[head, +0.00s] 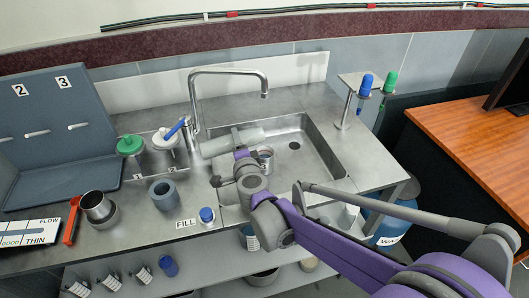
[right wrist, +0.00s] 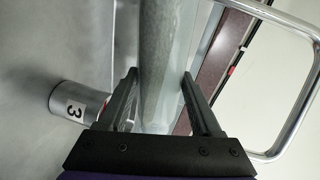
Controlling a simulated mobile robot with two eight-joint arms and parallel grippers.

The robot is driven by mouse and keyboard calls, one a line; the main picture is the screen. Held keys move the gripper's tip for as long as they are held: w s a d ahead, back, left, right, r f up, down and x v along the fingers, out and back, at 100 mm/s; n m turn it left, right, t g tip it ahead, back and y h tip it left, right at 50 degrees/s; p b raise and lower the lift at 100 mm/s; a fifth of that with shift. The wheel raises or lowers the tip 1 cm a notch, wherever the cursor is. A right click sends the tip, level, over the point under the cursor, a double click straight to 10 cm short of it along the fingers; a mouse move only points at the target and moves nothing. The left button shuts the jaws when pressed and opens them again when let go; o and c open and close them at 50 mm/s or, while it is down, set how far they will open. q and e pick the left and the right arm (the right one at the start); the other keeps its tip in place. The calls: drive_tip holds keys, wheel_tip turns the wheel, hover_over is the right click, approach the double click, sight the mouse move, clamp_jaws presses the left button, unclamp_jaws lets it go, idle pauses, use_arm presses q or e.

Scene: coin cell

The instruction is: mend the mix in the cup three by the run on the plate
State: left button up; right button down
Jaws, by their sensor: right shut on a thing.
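My right gripper (head: 238,143) reaches over the left part of the sink. It is shut on a pale translucent cylinder (head: 217,146), held lying nearly level. In the right wrist view the cylinder (right wrist: 157,60) stands between the two fingers (right wrist: 160,98). A metal cup (head: 266,154) is beside the gripper, at the sink. In the right wrist view a cup labelled 3 (right wrist: 78,102) is left of the fingers; its contents are hidden. A white plate marked FLOW, GOOD and THIN (head: 28,233) lies at the bench's left. My left gripper is not in view.
A tap (head: 228,72) stands behind the sink (head: 318,150). A blue-capped bottle (head: 207,215) stands near FILL.

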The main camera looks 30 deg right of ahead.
drive_tip(key=shift+d+f+m, duration=0.1)
drive_tip(key=shift+f+m, duration=0.5)
drive_tip(key=shift+f, duration=0.05)
idle(1.2)
drive_tip(key=shift+s+d+f+m+y, duration=0.1)
drive_tip(key=shift+d+f+m+y, duration=0.1)
drive_tip(key=shift+m+y, duration=0.3)
idle(1.9)
drive_tip(key=shift+s+d+r+m+p, duration=0.1)
drive_tip(key=shift+d+r+m+p, duration=0.1)
drive_tip(key=shift+r+m+p, duration=0.4)
drive_tip(key=shift+d+r+m+p, duration=0.2)
drive_tip(key=shift+m+p, duration=0.2)
drive_tip(key=shift+p, duration=0.4)
idle(2.3)
